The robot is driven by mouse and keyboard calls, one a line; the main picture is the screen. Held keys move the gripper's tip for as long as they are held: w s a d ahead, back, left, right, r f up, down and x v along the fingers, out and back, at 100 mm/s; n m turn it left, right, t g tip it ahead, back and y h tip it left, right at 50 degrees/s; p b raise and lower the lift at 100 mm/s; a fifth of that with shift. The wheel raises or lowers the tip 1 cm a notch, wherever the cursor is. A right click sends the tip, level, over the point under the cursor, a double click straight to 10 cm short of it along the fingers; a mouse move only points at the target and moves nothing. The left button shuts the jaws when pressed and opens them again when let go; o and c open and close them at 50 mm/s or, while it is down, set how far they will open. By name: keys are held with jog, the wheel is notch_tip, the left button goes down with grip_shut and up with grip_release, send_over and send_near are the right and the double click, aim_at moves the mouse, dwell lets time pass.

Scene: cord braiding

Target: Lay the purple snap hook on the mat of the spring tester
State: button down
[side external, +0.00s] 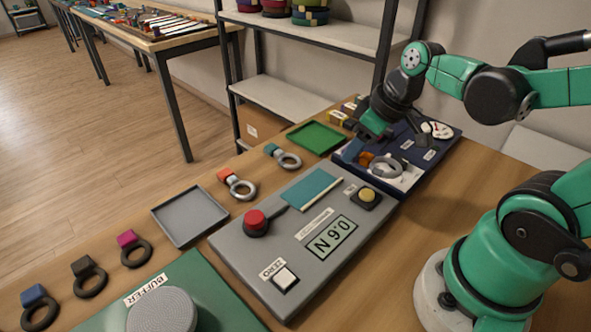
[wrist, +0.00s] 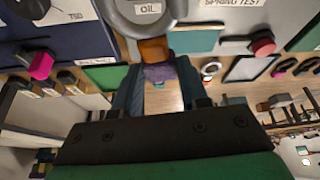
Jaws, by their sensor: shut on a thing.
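My gripper (side external: 366,143) is shut on a snap hook above the navy tray at the back right. The hook has a grey ring (side external: 387,166) and an orange-brown block; in the wrist view a muted purple part (wrist: 160,73) shows between my fingers (wrist: 160,90). The ring is over a white card marked OIL; I cannot tell whether it touches. The grey spring tester (side external: 240,245) stands nearer the camera, with its teal mat (side external: 312,188) bare. The mat also shows in the wrist view (wrist: 195,42).
The tester carries a red knob (side external: 256,222), a yellow button (side external: 368,196) and a display. Several other snap hooks lie left of it, one magenta-tabbed (side external: 134,249). A grey tray (side external: 189,216) is empty, as is a green tray (side external: 316,138).

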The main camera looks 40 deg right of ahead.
aim_at(292, 197)
jog(key=w+a+n+g+y, duration=0.1)
jog(key=w+a+n, duration=0.1)
jog(key=n, duration=0.2)
jog(key=w+a+n+g+y, duration=0.1)
jog(key=w+a+n, duration=0.1)
jog(key=n, duration=0.3)
jog(key=w+a+f+n+g+y, duration=0.1)
jog(key=w+a+n, duration=0.1)
jog(key=n, duration=0.2)
jog(key=shift+g+y, duration=0.3)
jog(key=n, duration=0.1)
jog(key=a+n, duration=0.1)
jog(key=shift+w+f+n+g, duration=0.3)
jog(key=shift+w+g, duration=0.05)
jog(key=shift+g, duration=0.05)
jog(key=shift+f+n, duration=0.3)
jog(key=shift+f, duration=2.5)
jog(key=shift+f, duration=0.25)
jog(key=shift+c, duration=1.9)
grip_release()
notch_tip(292, 197, up, 11)
